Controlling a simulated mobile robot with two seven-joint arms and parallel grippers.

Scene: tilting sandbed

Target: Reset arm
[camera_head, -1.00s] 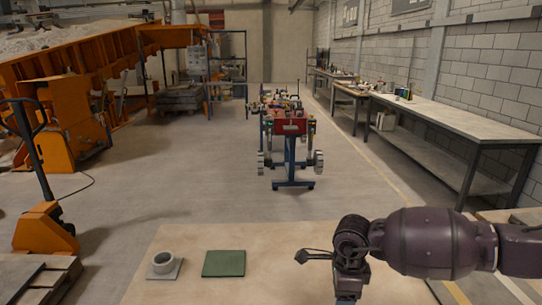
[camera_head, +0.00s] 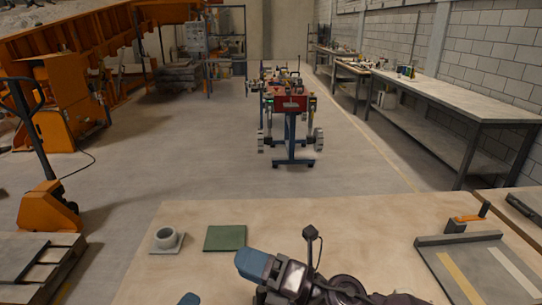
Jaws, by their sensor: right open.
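My right arm reaches in from the bottom right, low over the near part of the table (camera_head: 340,225). Its right gripper (camera_head: 216,284) points left, with its blue-tipped fingers spread wide apart and nothing between them. One finger shows just below the green square mat (camera_head: 225,238); the other is partly cut off by the bottom edge. My left gripper is not in view.
A grey ring (camera_head: 165,238) stands on a small grey plate (camera_head: 178,249) left of the mat. A grey board with yellow and white stripes (camera_head: 478,262) and an orange-handled clamp (camera_head: 468,217) lie at right. The table's middle is clear.

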